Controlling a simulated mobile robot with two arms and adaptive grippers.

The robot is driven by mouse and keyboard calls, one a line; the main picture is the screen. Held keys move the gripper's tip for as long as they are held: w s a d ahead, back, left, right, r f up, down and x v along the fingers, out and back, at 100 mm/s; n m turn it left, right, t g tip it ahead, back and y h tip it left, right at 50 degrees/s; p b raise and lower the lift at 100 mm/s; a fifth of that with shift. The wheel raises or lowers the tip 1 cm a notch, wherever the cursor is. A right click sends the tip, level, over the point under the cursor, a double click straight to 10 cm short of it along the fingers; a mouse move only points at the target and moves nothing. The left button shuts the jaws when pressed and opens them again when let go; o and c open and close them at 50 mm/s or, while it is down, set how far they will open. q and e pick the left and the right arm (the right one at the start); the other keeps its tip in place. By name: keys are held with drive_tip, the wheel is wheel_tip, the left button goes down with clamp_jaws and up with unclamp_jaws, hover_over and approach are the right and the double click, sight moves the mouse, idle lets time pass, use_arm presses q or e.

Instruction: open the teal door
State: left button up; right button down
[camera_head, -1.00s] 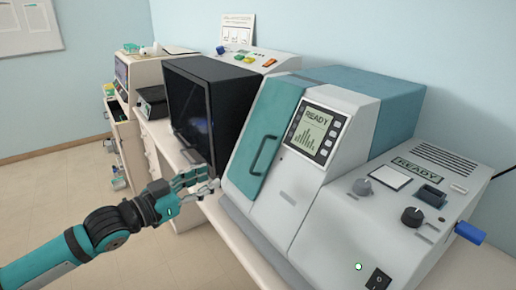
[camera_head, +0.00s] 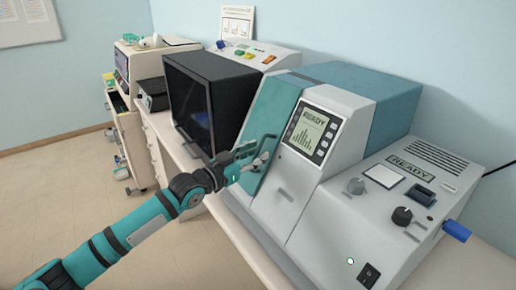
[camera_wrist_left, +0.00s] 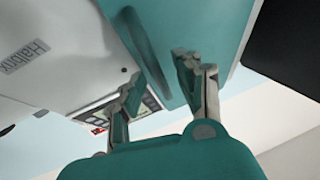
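The teal door (camera_head: 268,108) is the tall sloped front panel of the grey machine, left of its READY screen. It looks closed. A dark teal bar handle runs along it, and my gripper partly hides this handle in the head view. My left gripper (camera_head: 258,152) is at the handle, over the lower part of the door. In the left wrist view the left gripper (camera_wrist_left: 158,72) has its fingers apart, with the handle (camera_wrist_left: 146,50) lying between them in the picture. I cannot tell whether the fingers touch it. My right gripper is not in view.
A black box with a dark glass front (camera_head: 190,105) stands close to the left of the machine. A grey unit with a knob (camera_head: 402,215) and READY label adjoins on the right. An open drawer (camera_head: 121,140) shows further left.

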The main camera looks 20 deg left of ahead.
use_arm(q)
drive_tip(key=shift+w+d, duration=0.3)
drive_tip(key=shift+w, duration=0.2)
clamp_jaws()
